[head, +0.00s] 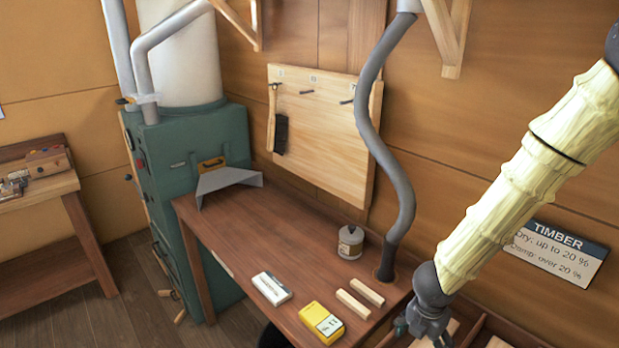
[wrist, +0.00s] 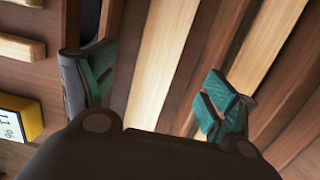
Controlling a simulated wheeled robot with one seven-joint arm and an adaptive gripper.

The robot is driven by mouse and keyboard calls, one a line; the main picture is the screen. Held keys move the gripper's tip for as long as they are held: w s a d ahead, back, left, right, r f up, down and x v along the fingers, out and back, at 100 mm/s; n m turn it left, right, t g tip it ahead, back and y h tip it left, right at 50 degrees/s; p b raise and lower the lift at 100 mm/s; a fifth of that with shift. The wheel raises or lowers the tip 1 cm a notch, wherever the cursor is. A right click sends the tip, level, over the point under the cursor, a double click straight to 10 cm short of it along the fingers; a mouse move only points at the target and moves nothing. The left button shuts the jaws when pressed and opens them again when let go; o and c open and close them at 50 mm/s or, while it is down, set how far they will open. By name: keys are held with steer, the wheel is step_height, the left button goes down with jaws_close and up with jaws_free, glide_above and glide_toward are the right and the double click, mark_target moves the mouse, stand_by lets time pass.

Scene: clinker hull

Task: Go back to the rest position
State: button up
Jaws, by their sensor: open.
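My gripper (head: 428,322) is at the lower right of the head view, at the end of my pale, ribbed arm, beside the right end of the brown table. In the wrist view my gripper (wrist: 155,100) shows two green-padded fingers spread wide apart with nothing held between them. Pale timber strips (wrist: 165,60) lie in brown slots beyond the fingers. How far the fingertips are from the strips I cannot tell.
The brown table (head: 235,245) holds a yellow meter (head: 321,323), a white box (head: 271,289), two small wood blocks (head: 360,297) and a grey canister (head: 350,242). A grey hose (head: 372,120) rises at its back right. A green machine (head: 185,160) stands left. A timber sign (head: 558,250) is on the wall.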

steer(key=shift+s+a+r, duration=0.15)
steer(key=shift+a+r, duration=0.1)
steer(key=shift+a, duration=0.45)
steer(key=shift+s+a+r, duration=0.1)
steer(key=shift+a+r, duration=0.1)
steer(key=shift+a, duration=0.5)
